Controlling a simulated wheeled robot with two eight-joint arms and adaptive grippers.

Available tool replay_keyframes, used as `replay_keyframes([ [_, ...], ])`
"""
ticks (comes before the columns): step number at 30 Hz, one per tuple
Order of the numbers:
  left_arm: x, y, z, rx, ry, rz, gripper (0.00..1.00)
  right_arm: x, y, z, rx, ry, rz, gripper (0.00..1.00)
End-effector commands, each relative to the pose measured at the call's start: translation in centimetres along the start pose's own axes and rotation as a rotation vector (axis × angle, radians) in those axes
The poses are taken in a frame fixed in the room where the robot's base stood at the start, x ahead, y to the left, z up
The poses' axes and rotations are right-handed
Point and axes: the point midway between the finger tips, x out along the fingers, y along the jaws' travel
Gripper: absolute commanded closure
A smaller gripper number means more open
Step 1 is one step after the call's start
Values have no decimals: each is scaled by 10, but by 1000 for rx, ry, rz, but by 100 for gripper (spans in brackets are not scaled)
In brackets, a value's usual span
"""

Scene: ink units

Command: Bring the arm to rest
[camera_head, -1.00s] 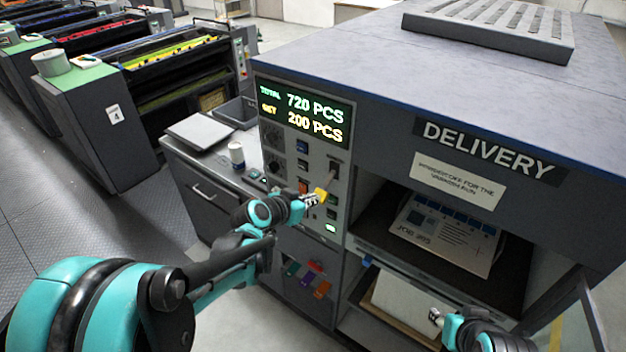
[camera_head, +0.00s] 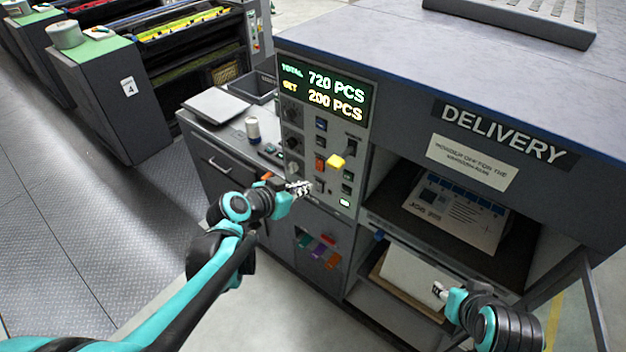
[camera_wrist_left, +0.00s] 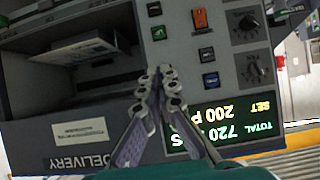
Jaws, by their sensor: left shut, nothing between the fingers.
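My left gripper (camera_head: 300,188) is shut and empty. My right gripper (camera_head: 438,291) is in front of the lower shelf of the delivery unit, at the lower right. It is too small to tell whether its fingers are apart.
The delivery unit (camera_head: 400,75) fills the right side, with printed sheets (camera_head: 455,212) in its opening. A display (camera_head: 323,92) reads total 720, set 200. The floor at left (camera_head: 110,220) is clear.

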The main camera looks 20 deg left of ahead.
Motion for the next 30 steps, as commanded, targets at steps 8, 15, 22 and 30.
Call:
replay_keyframes([
  [8, -5, 0, 2, 0, 0, 1, 100, 0, 0, 0, 0, 0, 0, 60],
  [15, -5, 0, 2, 0, 0, 1, 100, 0, 0, 0, 0, 0, 0, 60],
  [22, -1, 10, 20, -14, -32, 5, 100, 13, 0, 9, 0, 0, 0, 60],
  [30, 6, 62, 140, -120, -264, -41, 100, 89, 0, 64, 0, 0, 0, 60],
])
